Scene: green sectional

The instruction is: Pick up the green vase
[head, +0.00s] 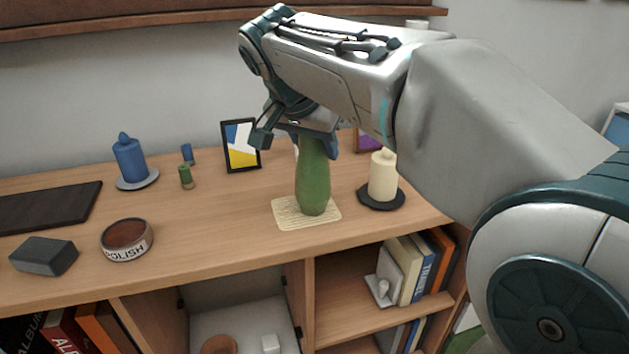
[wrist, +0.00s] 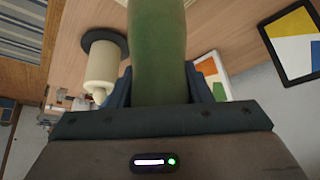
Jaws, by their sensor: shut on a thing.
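The green vase (head: 313,180) stands upright on a woven beige mat (head: 290,213) on the wooden cabinet top. In the wrist view the vase (wrist: 157,50) fills the middle, between the fingers. My gripper (head: 312,142) comes from above and is shut on the upper part of the vase. In the wrist view my gripper (wrist: 160,95) has one finger on each side of the vase. The vase's top is hidden by my gripper in the head view. I cannot tell if its base is touching the mat or just above it.
A cream candle on a dark plate (head: 383,180) stands close to the right of the vase. A picture frame (head: 240,146) stands behind on the left. A blue candle (head: 129,160), a round tin (head: 126,240) and a dark box (head: 43,256) are further left. A wall shelf (head: 150,12) runs above.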

